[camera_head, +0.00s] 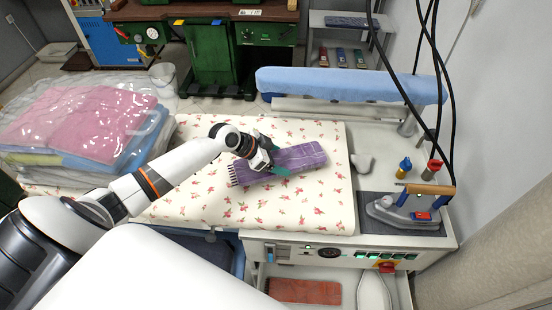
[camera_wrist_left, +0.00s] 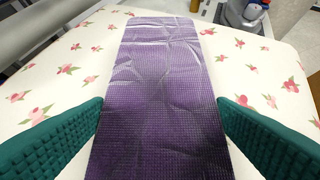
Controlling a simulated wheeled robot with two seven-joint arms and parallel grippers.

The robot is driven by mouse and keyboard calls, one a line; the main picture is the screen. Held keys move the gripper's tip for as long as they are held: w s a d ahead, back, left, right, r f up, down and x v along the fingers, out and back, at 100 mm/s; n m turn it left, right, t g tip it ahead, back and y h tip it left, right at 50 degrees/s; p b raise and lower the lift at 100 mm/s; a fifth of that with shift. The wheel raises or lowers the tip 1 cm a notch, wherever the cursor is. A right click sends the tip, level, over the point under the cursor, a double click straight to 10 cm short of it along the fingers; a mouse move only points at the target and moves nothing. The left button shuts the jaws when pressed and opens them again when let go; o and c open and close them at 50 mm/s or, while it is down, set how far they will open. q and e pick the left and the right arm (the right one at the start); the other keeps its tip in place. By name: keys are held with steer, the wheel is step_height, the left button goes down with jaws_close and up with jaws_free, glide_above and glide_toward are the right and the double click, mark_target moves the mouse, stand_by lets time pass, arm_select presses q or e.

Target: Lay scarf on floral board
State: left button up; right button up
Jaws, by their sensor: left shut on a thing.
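The purple scarf (camera_head: 300,157) is a flat folded strip with dark fringe at its left end. It is over the right part of the floral board (camera_head: 190,195), a padded white surface with pink flowers; I cannot tell whether it rests fully on it. My left gripper (camera_head: 272,162) is shut on the scarf near its middle, coming from above. In the left wrist view, the scarf (camera_wrist_left: 160,80) runs between the two teal fingers, with the floral board (camera_wrist_left: 80,50) visible on both sides. My right gripper is not in view.
Bagged folded laundry (camera_head: 85,125) sits at the board's left. A blue sleeve board (camera_head: 350,84) spans the back. An iron (camera_head: 405,210) stands on a grey pad at right, near two small bottles. Black cables hang above it. The board's front left is clear.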

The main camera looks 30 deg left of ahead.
arm_select(q)
steer(key=shift+f, duration=0.75)
steer(key=o, duration=1)
steer(key=shift+f, duration=0.1)
steer(key=b+v, duration=0.2)
steer(key=v, duration=0.9)
steer(key=shift+s, duration=0.1)
steer(key=shift+s+a+r, duration=0.2)
steer(key=shift+r, duration=0.3)
steer(key=shift+f, duration=0.1)
